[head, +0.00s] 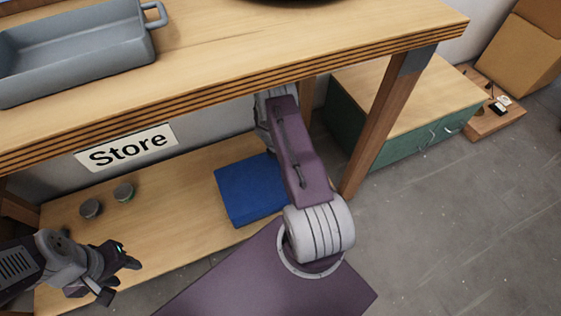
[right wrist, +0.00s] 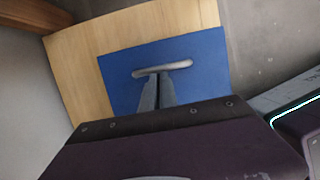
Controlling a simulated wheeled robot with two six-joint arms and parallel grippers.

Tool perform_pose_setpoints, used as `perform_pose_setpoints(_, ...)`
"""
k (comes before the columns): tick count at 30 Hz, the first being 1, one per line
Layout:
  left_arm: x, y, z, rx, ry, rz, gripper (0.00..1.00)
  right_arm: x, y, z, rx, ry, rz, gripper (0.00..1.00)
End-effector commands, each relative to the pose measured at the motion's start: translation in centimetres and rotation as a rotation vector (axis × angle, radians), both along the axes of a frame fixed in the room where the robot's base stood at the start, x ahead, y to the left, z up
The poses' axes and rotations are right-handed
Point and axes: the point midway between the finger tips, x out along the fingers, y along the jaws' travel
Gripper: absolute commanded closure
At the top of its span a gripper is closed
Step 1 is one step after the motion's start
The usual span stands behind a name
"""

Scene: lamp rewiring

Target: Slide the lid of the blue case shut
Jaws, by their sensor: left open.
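The blue case (head: 246,190) lies flat on the low wooden shelf, partly covered by my right arm in the head view. In the right wrist view its blue top (right wrist: 205,72) has a pale, rounded slot or grip (right wrist: 180,68). My right gripper (right wrist: 158,78) has its grey fingers close together, with their tips at this slot; nothing shows between them. Whether they touch it I cannot tell. The right gripper is hidden in the head view. No opening of the case shows. My left gripper (head: 120,280) is open and empty at the shelf's left front.
Two small round grey items (head: 107,200) stand on the low shelf (head: 175,190) left of the case. The upper tabletop (head: 260,45) with a grey tray (head: 80,50) overhangs it. A table leg (head: 390,120) and a green cabinet (head: 405,150) stand to the right.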

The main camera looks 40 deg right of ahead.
Motion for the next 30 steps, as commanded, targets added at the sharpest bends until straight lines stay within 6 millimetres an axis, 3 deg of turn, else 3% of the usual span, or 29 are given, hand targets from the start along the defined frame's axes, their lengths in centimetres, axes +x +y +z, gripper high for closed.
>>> perform_pose_setpoints(13,0.0,0.0,0.3,0.0,0.0,0.0,0.57,-0.3,-0.2,0.4,-0.003,0.008,-0.003,1.0)
perform_pose_setpoints(20,0.0,0.0,3.0,0.0,0.0,0.0,0.57,0.3,1.1,4.8,-0.005,0.002,0.001,1.0)
perform_pose_setpoints(21,0.0,0.0,3.7,0.0,0.0,0.0,0.57,0.4,1.5,6.0,-0.004,0.0,0.002,1.0)
perform_pose_setpoints(30,0.0,0.0,5.2,0.0,0.0,0.0,0.57,2.6,9.9,5.2,-0.004,0.001,0.005,1.0)
